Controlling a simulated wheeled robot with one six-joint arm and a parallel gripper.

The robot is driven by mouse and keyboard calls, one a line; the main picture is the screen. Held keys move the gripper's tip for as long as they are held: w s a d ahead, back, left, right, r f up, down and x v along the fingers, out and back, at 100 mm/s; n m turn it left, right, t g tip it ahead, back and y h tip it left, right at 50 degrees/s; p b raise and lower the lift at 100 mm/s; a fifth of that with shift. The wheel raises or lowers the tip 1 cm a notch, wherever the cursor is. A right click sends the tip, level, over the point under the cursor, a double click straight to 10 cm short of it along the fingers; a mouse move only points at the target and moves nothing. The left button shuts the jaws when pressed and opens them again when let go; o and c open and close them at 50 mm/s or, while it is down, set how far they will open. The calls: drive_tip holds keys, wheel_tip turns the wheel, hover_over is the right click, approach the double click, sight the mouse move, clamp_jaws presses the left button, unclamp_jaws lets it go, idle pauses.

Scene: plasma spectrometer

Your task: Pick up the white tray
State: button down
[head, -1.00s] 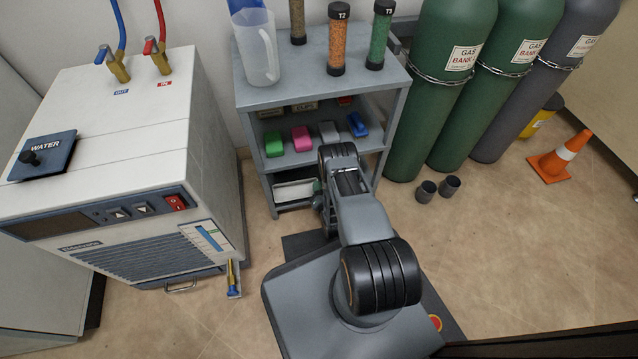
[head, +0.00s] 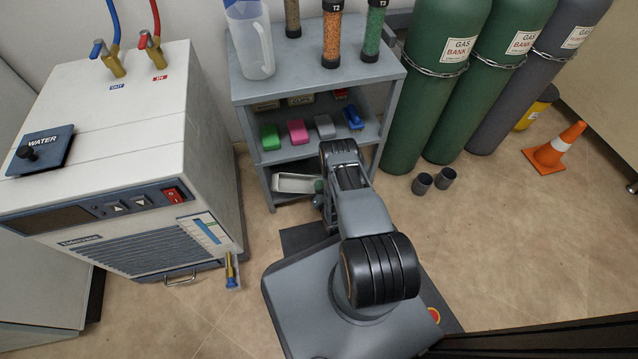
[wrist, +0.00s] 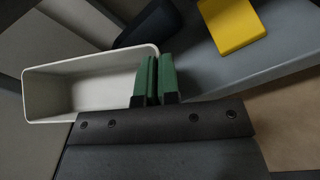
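The white tray (head: 292,184) is a shallow rectangular box at the lowest level of the grey shelf unit, partly hidden by my arm. In the wrist view the tray (wrist: 90,118) lies at the left, empty inside, its near side hidden by the gripper body. My gripper (wrist: 156,78) has two green fingers close together, one on each side of the tray's right end wall. It is shut on that wall. In the head view my gripper (head: 320,186) is at the tray's right end, mostly hidden by the arm.
Coloured blocks, including a pink one (head: 297,131), sit on the shelf above. A yellow block (wrist: 232,24) and a dark object (wrist: 150,22) lie near the gripper in the wrist view. A white chiller (head: 120,150) stands left, green gas cylinders (head: 430,90) right.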

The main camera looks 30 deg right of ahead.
drive_tip(key=shift+r, duration=0.1)
drive_tip(key=c, duration=1.3)
unclamp_jaws()
drive_tip(key=shift+w+d+r, duration=0.1)
drive_tip(key=shift+o, duration=0.2)
